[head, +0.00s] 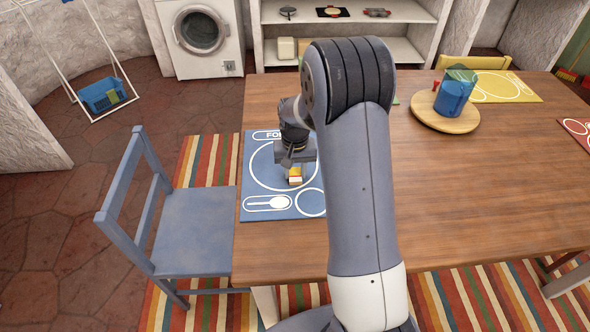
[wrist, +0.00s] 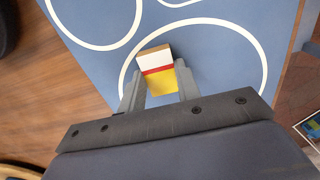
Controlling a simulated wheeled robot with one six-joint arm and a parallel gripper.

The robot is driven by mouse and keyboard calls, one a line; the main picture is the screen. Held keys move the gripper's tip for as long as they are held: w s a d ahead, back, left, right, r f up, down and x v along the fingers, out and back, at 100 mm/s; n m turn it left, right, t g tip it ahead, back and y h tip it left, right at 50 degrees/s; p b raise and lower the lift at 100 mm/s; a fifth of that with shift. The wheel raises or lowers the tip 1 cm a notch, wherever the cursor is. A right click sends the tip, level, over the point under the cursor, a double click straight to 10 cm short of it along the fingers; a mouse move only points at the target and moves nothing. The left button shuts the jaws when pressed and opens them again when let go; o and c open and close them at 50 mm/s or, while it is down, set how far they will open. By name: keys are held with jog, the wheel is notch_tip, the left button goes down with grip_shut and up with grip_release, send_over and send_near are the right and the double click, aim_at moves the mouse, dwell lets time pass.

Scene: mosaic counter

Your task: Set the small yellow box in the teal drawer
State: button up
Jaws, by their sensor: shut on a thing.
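The small yellow box (head: 295,176) has a red stripe and a pale end. It is at the blue placemat (head: 255,171), inside the printed plate circle. My gripper (head: 294,167) points down over the mat and is shut on the box. In the wrist view the box (wrist: 157,72) sits between the two grey fingers (wrist: 159,85). I cannot tell whether it touches the mat or is just above it. No teal drawer is in clear view; my arm hides part of the table.
A round wooden board (head: 440,118) with a blue cup (head: 454,95) stands at the table's back right. A blue chair (head: 180,225) is at the left edge. A yellow placemat (head: 497,87) lies far right. The table's right front (head: 480,200) is clear.

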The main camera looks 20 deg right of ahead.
jog(key=o, duration=0.9)
jog(key=shift+f, duration=0.1)
jog(key=shift+o, duration=0.2)
